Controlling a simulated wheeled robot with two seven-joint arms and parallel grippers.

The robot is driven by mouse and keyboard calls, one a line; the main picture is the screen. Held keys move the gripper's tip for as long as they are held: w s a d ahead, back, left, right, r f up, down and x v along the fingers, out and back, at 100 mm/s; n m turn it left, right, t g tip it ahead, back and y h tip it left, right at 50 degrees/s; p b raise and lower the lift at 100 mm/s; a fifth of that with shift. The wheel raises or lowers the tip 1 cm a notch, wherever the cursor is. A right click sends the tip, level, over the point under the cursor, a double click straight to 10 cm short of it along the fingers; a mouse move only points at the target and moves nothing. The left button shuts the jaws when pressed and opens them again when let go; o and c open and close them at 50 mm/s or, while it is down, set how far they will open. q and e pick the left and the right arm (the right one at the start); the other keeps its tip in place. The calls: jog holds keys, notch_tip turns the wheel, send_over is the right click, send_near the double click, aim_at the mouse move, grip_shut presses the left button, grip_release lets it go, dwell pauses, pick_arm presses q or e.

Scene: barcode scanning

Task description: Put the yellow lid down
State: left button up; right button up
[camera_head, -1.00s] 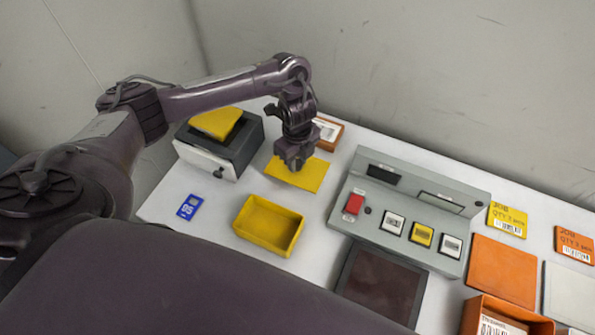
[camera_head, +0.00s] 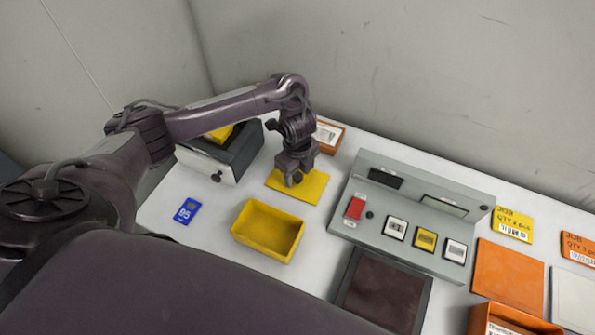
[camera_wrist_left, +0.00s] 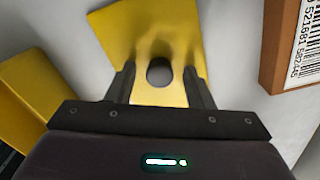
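The yellow lid (camera_head: 312,190) lies flat on the white table, behind the yellow open box (camera_head: 268,229). My left gripper (camera_head: 294,176) is over the lid, pointing down. In the left wrist view, the lid (camera_wrist_left: 135,35) shows with a dark round knob (camera_wrist_left: 159,72) on it. The fingers of my left gripper (camera_wrist_left: 159,88) are spread on either side of the knob, with a gap to it on both sides. The gripper is open and holds nothing. My right gripper is not in view.
A grey console (camera_head: 400,215) with buttons stands right of the lid. An orange box with a barcode label (camera_head: 328,137) is behind it. A dark-topped device (camera_head: 208,164) stands left, a blue tag (camera_head: 187,211) in front of that. My left arm hides part of the device.

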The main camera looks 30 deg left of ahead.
aim_at(297, 175)
pick_arm(q)
jog(key=shift+r, duration=0.2)
jog(key=shift+w+r+p, duration=0.1)
jog(key=shift+r+p, duration=0.2)
jog(key=shift+r, duration=0.05)
notch_tip(297, 175, up, 11)
jog(key=p, duration=0.4)
jog(key=shift+r, duration=0.15)
